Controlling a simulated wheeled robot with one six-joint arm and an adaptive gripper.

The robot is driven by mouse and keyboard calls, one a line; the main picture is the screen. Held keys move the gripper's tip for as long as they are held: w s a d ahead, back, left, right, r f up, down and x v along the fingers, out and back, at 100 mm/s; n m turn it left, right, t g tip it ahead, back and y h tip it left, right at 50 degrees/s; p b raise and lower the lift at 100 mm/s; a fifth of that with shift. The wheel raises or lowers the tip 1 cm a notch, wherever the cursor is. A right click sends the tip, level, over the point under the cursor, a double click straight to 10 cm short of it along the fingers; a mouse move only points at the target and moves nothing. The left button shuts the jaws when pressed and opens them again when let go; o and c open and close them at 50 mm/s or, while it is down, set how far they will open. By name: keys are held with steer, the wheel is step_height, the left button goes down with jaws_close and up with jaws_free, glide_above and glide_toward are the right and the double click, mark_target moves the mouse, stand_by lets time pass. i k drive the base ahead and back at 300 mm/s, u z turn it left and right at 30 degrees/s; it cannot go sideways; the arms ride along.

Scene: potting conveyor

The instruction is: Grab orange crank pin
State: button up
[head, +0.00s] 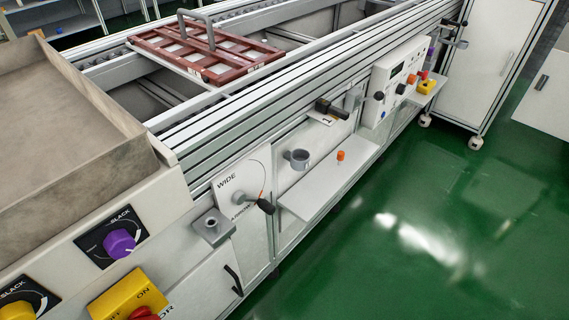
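A small orange pin (340,156), which looks like the crank pin, stands upright at the outer right part of a narrow white shelf (312,197) on the conveyor's side. A grey ring-shaped holder (298,158) is to its left, near the panel behind the shelf. A crank with a black handle (265,206) is on the panel marked "WIDE", further left. My gripper does not show in the head view.
A grey bracket with a round socket (211,226) juts out left of the crank. A dark clamp-like handle (330,108) sticks out above the shelf. Green floor (400,230) lies open in front.

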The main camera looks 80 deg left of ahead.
mark_target(340, 154)
steer(key=k, duration=1.05)
steer(key=u, duration=1.85)
steer(key=i, duration=0.5)
